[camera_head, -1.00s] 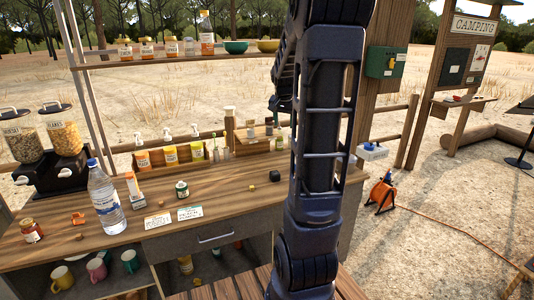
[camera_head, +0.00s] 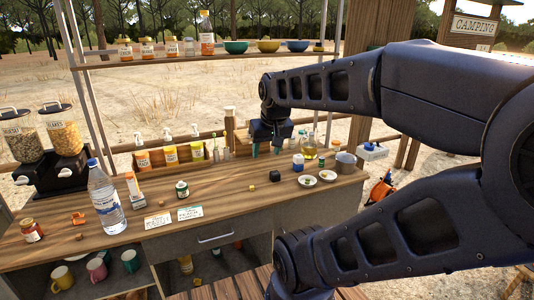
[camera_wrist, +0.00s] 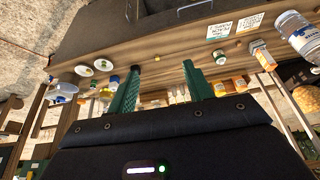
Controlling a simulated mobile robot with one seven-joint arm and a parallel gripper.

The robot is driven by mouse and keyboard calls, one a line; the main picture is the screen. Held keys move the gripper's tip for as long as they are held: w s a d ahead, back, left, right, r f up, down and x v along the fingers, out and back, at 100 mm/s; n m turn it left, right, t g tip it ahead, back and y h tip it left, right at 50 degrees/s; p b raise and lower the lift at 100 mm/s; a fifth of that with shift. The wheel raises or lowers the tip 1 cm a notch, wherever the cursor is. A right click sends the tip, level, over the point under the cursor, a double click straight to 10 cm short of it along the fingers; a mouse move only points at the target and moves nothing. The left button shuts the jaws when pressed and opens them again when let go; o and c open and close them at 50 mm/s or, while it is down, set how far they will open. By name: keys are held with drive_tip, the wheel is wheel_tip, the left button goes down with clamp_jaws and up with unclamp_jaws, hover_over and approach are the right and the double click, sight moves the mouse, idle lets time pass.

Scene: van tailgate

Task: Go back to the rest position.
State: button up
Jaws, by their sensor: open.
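My gripper (camera_head: 266,150) hangs above the back part of the wooden counter (camera_head: 235,190), right of its middle. Its green fingers also show in the wrist view (camera_wrist: 160,86), spread apart with nothing between them. My dark arm reaches in from the right of the head view and hides part of the ground and the counter's right side. The gripper touches nothing that I can see.
A water bottle (camera_head: 104,200) stands at left. A shelf with bowls (camera_head: 267,46) runs above the counter's back.

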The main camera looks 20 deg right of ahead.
drive_tip(key=shift+s+a+f, duration=0.15)
drive_tip(key=shift+s, duration=0.25)
drive_tip(key=shift+s+a+f, duration=0.1)
drive_tip(key=shift+s+a, duration=0.05)
drive_tip(key=shift+s, duration=0.2)
